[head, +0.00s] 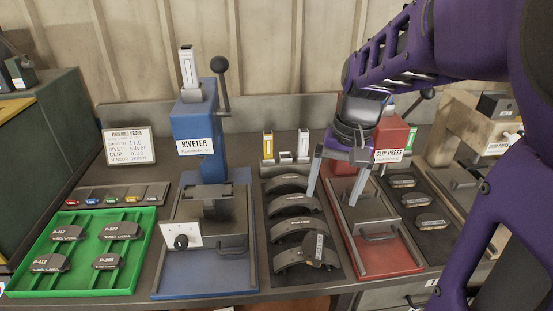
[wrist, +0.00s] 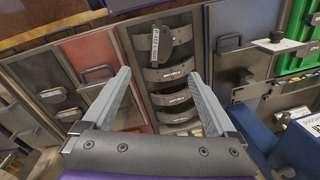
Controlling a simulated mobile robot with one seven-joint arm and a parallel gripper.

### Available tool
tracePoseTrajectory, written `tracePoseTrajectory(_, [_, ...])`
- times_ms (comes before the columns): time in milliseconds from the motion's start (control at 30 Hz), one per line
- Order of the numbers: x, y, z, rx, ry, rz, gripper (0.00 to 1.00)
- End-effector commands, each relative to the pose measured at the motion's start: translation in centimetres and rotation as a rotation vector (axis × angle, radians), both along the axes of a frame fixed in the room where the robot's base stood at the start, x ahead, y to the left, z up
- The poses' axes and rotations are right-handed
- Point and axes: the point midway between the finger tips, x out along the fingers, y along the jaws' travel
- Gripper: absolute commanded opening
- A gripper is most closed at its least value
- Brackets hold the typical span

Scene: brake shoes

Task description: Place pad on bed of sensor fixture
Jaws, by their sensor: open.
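My gripper (head: 336,190) is open and empty above the strip between the brake shoes and the red clip press; its two grey fingers also show apart in the wrist view (wrist: 160,85). Dark pads with white print lie in the green tray (head: 147,240) at the left, such as one pad (head: 65,233) at the back left. More dark pads lie on the right mat, such as this one (head: 427,199). A small dark block with a white label (head: 318,250) rests on the nearest shoe. I cannot tell which thing is the sensor fixture; none carries that name legibly.
The blue riveter (head: 196,125) stands left of several curved brake shoes (head: 295,205) on a dark mat. The red clip press base (head: 385,255) is to their right. A tan press frame (head: 470,130) stands far right, partly behind my arm. An order sign (head: 129,145) is back left.

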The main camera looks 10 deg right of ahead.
Motion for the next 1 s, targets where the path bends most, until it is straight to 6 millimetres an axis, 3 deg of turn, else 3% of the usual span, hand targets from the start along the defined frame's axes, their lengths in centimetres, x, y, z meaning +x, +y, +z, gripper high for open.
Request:
tracePoseTrajectory(167, [0.0,0.4,-3.3,0.001,0.008,0.001,0.92])
tracePoseTrajectory(300, [0.1,0.7,-7.0,0.001,0.003,0.0,0.92])
tracePoseTrajectory(500, [0.3,1.1,-10.2,0.001,0.002,0.001,0.92])
tracePoseTrajectory(1000, [0.4,1.5,-13.1,0.001,0.002,0.001,0.92])
